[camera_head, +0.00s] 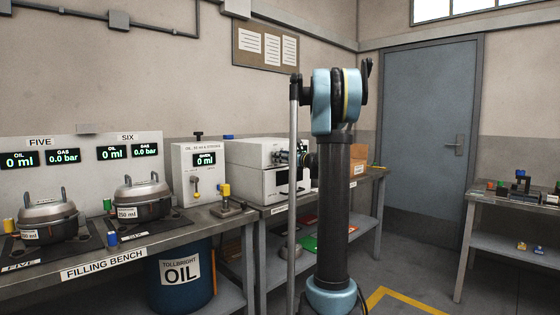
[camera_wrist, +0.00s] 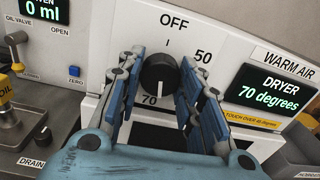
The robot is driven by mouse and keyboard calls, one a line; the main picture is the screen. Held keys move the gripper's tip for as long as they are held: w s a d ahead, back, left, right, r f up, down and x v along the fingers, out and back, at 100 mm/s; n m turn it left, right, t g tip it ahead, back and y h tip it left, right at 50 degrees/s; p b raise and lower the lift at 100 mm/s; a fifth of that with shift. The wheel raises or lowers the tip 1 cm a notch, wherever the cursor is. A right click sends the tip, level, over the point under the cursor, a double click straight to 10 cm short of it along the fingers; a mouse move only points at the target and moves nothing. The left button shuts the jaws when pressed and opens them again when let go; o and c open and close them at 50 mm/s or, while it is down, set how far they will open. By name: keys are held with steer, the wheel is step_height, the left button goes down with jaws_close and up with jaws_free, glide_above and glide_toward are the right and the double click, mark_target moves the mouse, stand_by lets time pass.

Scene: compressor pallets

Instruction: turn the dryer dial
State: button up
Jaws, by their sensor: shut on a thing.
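The dryer dial (camera_wrist: 157,72) is a round black knob on the white dryer front, between the fingers of my gripper (camera_wrist: 162,62) in the wrist view. The fingers are shut on it, one on each side. Its white mark points down, by the printed 70. OFF is printed above and 50 at the upper right. The dryer display (camera_wrist: 270,90) reads 70 degrees. In the head view the white dryer (camera_head: 255,153) stands on a bench, and my gripper (camera_head: 303,157) reaches its front, where the dial is hidden.
A white panel (camera_head: 185,165) with an oil valve lever stands left of the dryer. The filling bench (camera_head: 130,252) holds two lidded pots, one pot (camera_head: 142,197) nearer the dryer. A blue oil drum (camera_head: 205,275) is below. Right of my arm are a door (camera_head: 425,130) and a table (camera_head: 510,200).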

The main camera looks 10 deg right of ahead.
steer(key=shift+n, duration=16.9)
steer(key=shift+f, duration=0.1)
steer(key=o, duration=1.1)
